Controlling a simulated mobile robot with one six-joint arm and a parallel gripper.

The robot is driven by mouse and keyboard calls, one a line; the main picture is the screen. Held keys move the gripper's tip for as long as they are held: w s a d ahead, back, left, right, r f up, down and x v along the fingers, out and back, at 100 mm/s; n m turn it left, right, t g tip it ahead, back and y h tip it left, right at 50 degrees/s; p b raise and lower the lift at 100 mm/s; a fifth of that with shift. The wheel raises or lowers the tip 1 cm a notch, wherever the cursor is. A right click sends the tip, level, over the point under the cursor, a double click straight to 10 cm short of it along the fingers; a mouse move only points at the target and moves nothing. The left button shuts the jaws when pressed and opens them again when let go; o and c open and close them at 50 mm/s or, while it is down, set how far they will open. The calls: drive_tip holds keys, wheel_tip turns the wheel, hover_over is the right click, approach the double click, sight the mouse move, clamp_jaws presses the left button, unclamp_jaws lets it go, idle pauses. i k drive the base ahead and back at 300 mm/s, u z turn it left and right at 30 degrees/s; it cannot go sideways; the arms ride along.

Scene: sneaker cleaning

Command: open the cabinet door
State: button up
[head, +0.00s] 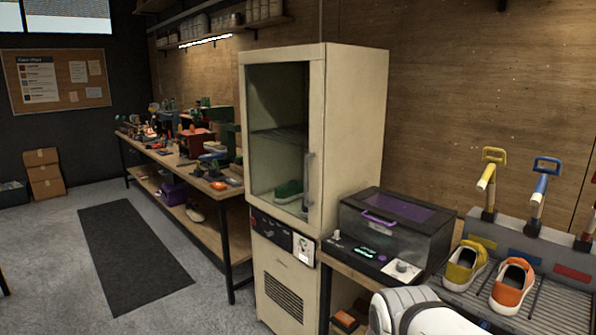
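The tall cream cabinet (355,135) stands in the middle of the head view. Its glass-fronted door (275,95) appears closed, with a vertical handle (308,178) on its right side. A green shoe (289,191) shows through the glass, low in the cabinet. Above the shoe is a wire shelf. Part of my white arm shows at the bottom edge, right of the cabinet's lower part. My gripper is not in view.
A dark box with a purple handle (380,217) stands close to the cabinet's right. Yellow (464,266) and orange (512,286) shoes sit on a rack further right. A long workbench (185,168) runs behind at left. Floor is open at front left, with a dark mat (133,255).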

sight(315, 53)
drive_tip(key=i, duration=0.85)
drive_tip(key=u, duration=0.05)
